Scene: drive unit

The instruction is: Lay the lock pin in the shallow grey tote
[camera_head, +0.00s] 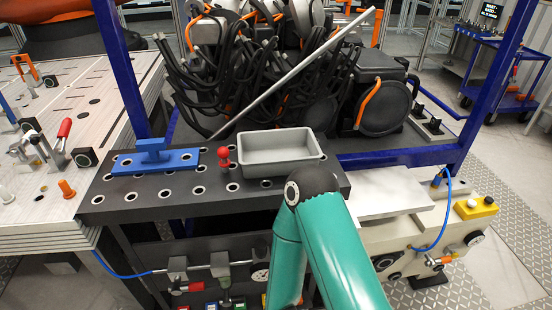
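The shallow grey tote (281,165) stands on the dark perforated bench top (190,184), its open top facing up. It looks empty. A small red knobbed piece (223,156), which looks like the lock pin, stands upright just left of the tote, apart from it. Its lower end is hard to make out. Neither gripper is in view. A bent teal arm of mine rises from the bottom edge, with its joint in front of the bench's front edge, below the tote.
A blue plate with a raised handle (155,158) lies left of the red piece. A long grey rod (290,75) slants up behind the tote, before black cables and machinery. Blue frame posts (121,65) flank the bench. A pale block (385,195) stands at right.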

